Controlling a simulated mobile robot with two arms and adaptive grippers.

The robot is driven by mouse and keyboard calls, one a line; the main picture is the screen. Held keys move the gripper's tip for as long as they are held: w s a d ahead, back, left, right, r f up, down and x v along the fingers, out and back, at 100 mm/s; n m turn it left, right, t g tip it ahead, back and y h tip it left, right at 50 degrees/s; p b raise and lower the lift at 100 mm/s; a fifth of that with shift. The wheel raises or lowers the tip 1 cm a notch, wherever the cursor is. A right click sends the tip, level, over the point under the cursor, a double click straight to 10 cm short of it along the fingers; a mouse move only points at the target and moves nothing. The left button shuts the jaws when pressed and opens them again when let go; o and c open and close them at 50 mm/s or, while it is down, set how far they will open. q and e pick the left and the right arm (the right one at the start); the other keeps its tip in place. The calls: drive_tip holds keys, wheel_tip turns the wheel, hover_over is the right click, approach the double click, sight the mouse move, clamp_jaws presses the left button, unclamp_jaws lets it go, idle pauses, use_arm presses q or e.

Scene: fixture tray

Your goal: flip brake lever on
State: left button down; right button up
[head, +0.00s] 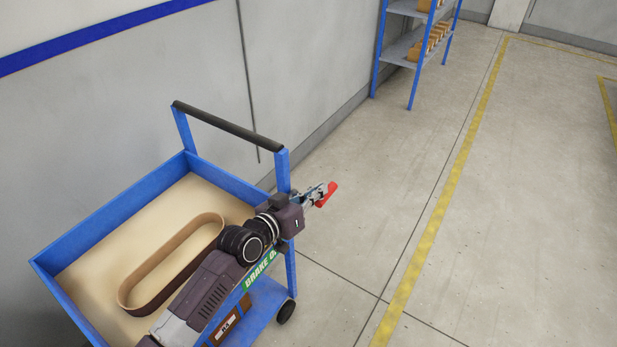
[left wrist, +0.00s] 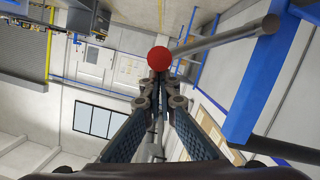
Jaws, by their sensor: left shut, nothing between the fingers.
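The brake lever (head: 327,194) shows as a red piece just outside the cart's right side in the head view. Its red round end (left wrist: 160,60) is right in front of my left fingertips in the left wrist view. My left gripper (head: 315,195) is shut and empty, with its tips close to the red piece. In the left wrist view the two fingers (left wrist: 160,80) converge just below the red end; I cannot tell whether they touch it. A green label reading "BRAKE O" (head: 260,270) is partly hidden by my left arm. My right gripper is out of view.
The blue cart (head: 115,213) has a black push bar (head: 225,128) and a tan tray with a brown oval rim (head: 122,294). A grey wall stands behind it. A blue shelf (head: 398,50) with boxes is farther back. The floor to the right is clear.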

sight(322, 205)
use_arm(q)
drive_tip(key=shift+s+d+f+m+y, duration=0.35)
drive_tip(key=shift+d+f+m, duration=0.15)
drive_tip(key=shift+f, duration=0.2)
drive_tip(key=shift+s+d+f, duration=0.15)
drive_tip(key=shift+d+f, duration=0.05)
drive_tip(key=shift+f, duration=0.2)
drive_tip(key=shift+s+d+f, duration=0.15)
drive_tip(key=shift+f, duration=0.35)
